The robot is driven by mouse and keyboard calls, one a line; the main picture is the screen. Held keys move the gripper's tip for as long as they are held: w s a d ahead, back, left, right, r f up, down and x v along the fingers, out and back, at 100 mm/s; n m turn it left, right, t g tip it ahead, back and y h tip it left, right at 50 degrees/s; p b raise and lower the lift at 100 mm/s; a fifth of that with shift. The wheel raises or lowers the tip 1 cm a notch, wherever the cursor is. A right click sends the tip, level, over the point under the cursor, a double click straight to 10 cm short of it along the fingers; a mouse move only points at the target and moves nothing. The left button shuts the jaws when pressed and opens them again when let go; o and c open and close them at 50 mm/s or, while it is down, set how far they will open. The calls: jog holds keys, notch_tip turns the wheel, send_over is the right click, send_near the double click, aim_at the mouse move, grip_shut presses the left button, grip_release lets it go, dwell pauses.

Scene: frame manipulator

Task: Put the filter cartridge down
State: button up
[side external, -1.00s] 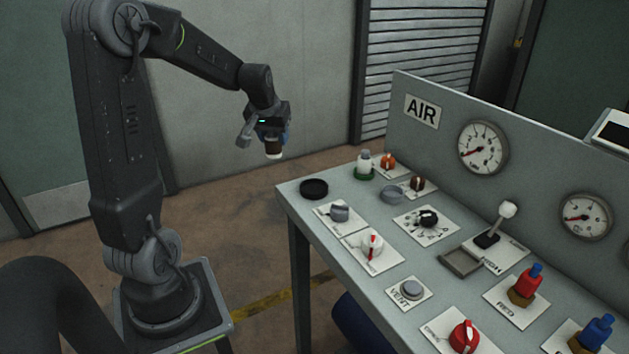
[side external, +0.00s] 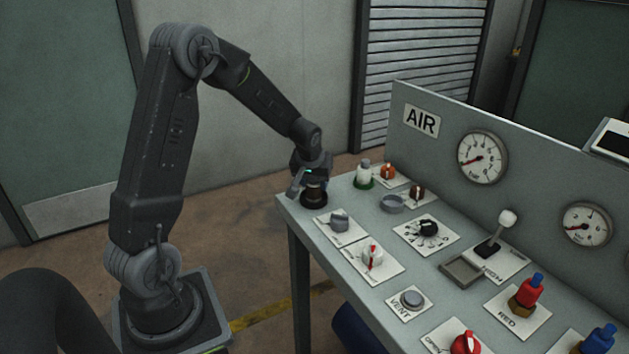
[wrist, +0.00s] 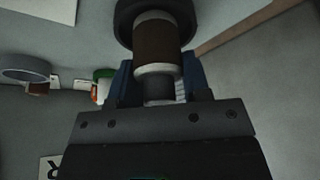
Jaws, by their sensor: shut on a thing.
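The filter cartridge (side external: 315,190) is a small brown cylinder with pale ends, upright at the table's near left corner. In the wrist view the cartridge (wrist: 157,43) points away from me, its far end at or inside a round black holder (wrist: 122,22). The black holder (side external: 314,203) is partly covered by the cartridge in the side view. My gripper (side external: 314,176) is above the holder, with its blue fingers (wrist: 158,88) shut on the cartridge's grey neck. I cannot tell whether the cartridge touches the holder's bottom.
A white bottle in a green ring (side external: 363,176) and an empty grey ring (side external: 391,204) stand nearby. The table's left edge is close to the holder.

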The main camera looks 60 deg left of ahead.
jog(key=shift+f, duration=0.15)
jog(key=o, duration=0.9)
jog(key=v, duration=1.2)
jog(key=s+d+r+m+h, duration=0.1)
jog(key=s+d+m, duration=0.2)
jog(key=s+d, duration=0.3)
jog(key=s+d+r+m+t+h, duration=0.1)
jog(key=s+d+r+m, duration=0.1)
jog(key=s+d, duration=0.4)
jog(key=s+d+r+m+t+h, duration=0.1)
jog(key=s+d+m, duration=0.3)
jog(key=d, duration=0.5)
jog(key=shift+s+d+r, duration=0.15)
jog(key=shift+s+r, duration=0.5)
jog(key=shift+s, duration=0.3)
